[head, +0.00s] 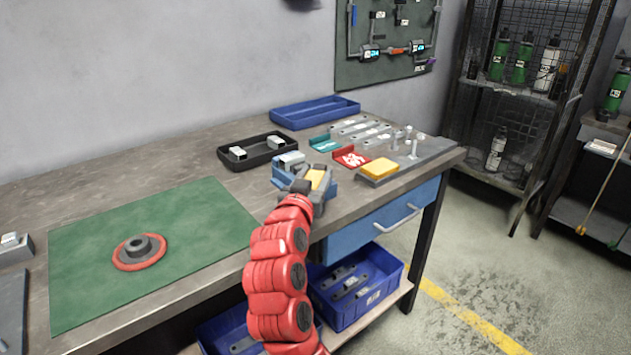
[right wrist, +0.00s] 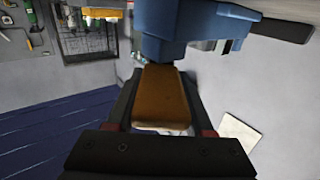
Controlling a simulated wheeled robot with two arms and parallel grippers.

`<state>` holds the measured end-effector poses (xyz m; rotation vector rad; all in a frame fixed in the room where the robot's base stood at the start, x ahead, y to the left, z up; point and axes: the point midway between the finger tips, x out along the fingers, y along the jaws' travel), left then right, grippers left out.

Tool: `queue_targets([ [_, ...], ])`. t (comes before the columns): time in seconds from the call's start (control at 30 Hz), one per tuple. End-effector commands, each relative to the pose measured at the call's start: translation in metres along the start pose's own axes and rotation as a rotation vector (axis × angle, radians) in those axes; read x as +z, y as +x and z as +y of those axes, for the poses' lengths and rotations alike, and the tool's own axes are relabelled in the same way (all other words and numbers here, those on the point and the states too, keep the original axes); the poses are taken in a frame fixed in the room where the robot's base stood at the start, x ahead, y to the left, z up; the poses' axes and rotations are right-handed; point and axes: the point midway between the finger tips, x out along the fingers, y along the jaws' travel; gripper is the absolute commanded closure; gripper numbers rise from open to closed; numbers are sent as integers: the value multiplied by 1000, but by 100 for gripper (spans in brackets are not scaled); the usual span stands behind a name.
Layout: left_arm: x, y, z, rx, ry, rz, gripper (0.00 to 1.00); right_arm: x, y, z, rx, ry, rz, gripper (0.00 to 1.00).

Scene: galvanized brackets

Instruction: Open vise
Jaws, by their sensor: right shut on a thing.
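The blue vise (head: 282,180) sits at the front edge of the workbench, partly hidden behind my right gripper. Its blue body also fills the top of the right wrist view (right wrist: 185,25). A grey metal bracket (head: 291,158) shows at the top of the vise; I cannot tell how tightly it is held. My right gripper (head: 314,184) is at the vise's front right side, shut on a yellow handle (right wrist: 160,98). The handle lies between both dark fingers and extends toward the vise body. My left gripper is not in view.
A green mat (head: 90,225) is at left. A blue drawer (head: 372,228) and parts crate (head: 340,317) are below.

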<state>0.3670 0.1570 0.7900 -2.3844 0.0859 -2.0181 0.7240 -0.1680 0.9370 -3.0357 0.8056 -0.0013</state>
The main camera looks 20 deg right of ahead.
Motion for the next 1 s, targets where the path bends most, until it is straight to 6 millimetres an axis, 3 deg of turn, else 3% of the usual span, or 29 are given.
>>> queue_targets([
  [0.27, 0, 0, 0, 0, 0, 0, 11, 0, 1, 1, 2, -2, -1, 100],
  [0.3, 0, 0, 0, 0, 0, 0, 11, 0, 1, 1, 2, -2, -1, 40],
  [0.43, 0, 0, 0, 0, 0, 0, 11, 0, 0, 0, 1, -2, 0, 18],
  [0.77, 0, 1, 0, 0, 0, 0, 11, 0, -2, 0, -1, -1, 0, 18],
  [0.87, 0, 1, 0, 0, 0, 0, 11, 0, -11, -1, -2, -2, 0, 18],
  [1.0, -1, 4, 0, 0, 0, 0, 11, -2, -40, -2, -5, -1, 3, 18],
])
